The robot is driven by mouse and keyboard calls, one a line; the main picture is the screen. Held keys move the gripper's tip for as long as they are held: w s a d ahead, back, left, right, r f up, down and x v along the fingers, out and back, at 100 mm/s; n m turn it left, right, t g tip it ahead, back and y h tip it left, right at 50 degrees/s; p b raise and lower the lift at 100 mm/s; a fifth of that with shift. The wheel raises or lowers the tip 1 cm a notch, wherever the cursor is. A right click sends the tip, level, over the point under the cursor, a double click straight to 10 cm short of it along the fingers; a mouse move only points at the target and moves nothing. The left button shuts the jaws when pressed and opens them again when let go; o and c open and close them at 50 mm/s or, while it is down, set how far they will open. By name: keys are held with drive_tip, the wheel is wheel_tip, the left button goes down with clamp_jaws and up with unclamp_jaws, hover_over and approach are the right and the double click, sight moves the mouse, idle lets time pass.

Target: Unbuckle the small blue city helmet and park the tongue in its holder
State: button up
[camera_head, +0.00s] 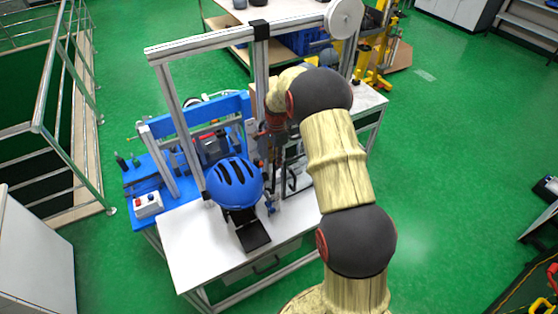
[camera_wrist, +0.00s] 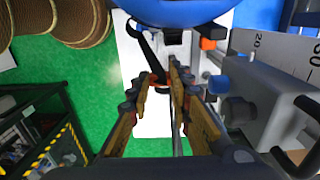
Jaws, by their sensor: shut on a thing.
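The blue helmet (camera_head: 237,183) with dark vent slots sits on a black stand on the white table. Its lower edge fills the top of the wrist view (camera_wrist: 178,12). A black strap (camera_wrist: 147,50) hangs from under the helmet down to my gripper (camera_wrist: 163,84). The fingers are close together around a small dark and orange-red piece at the strap's end, probably the tongue; the fingers hide most of it. In the head view my gripper (camera_head: 276,188) is just right of the helmet. I cannot tell which part is the tongue holder.
A metal frame (camera_head: 205,45) rises over the white table (camera_head: 190,245). A blue bench (camera_head: 150,178) with a control box (camera_head: 148,205) is at left. Green floor is open at right.

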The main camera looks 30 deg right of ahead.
drive_tip(key=w+a, duration=0.3)
drive_tip(key=shift+a+f, duration=0.2)
drive_tip(key=shift+a, duration=0.1)
idle(0.6)
drive_tip(key=shift+s+a+f+b, duration=0.15)
drive_tip(key=shift+f+b, duration=0.4)
drive_tip(key=shift+f, duration=0.35)
drive_tip(key=shift+s+a+f+b, duration=0.15)
drive_tip(key=shift+f+b, duration=0.35)
drive_tip(key=shift+f, duration=0.35)
idle(1.8)
drive_tip(key=shift+s+a+f+b, duration=0.1)
drive_tip(key=shift+s+f+b, duration=0.1)
drive_tip(key=shift+f, duration=0.2)
drive_tip(key=shift+s+a+f+b, duration=0.1)
drive_tip(key=shift+f+b, duration=0.05)
drive_tip(key=shift+f, duration=0.2)
idle(1.0)
drive_tip(key=o, duration=0.9)
drive_tip(key=shift+o, duration=0.2)
drive_tip(key=shift+w+r, duration=0.2)
